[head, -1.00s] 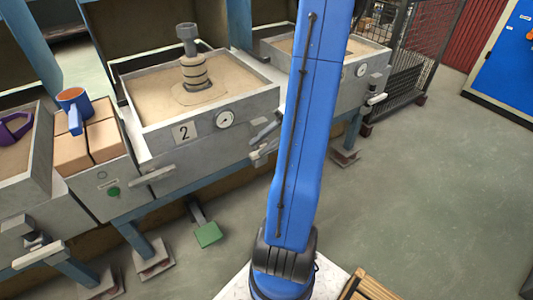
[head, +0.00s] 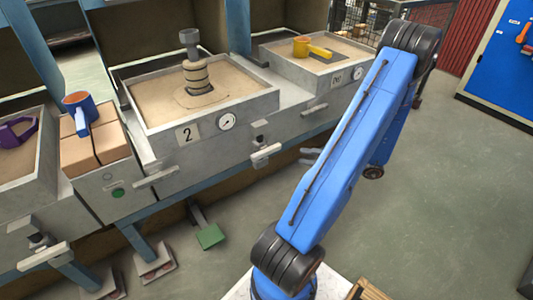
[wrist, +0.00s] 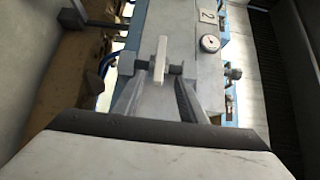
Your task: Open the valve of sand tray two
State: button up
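Sand tray two (head: 160,150) is a grey box of sand with a "2" plate (head: 187,134) and a round gauge (head: 227,121) on its front. Its valve (head: 264,151) is below and right of the gauge, with a pale bar handle. In the wrist view the handle (wrist: 161,60) lies crosswise to its short dark pipe. My gripper (head: 304,156) is open and empty, just right of the valve in the head view. In the wrist view its two fingers (wrist: 159,72) are apart, with the handle ahead between them; contact is unclear.
A tray with a yellow tool (head: 314,48) stands to the right. A green pedal (head: 210,236) is below. The floor on the right is clear.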

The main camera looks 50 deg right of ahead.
aim_at(271, 152)
jog(key=x, duration=1.6)
jog(key=shift+w+a+r, duration=0.1)
jog(key=shift+w+a, duration=0.15)
jog(key=shift+a, duration=0.05)
grip_shut()
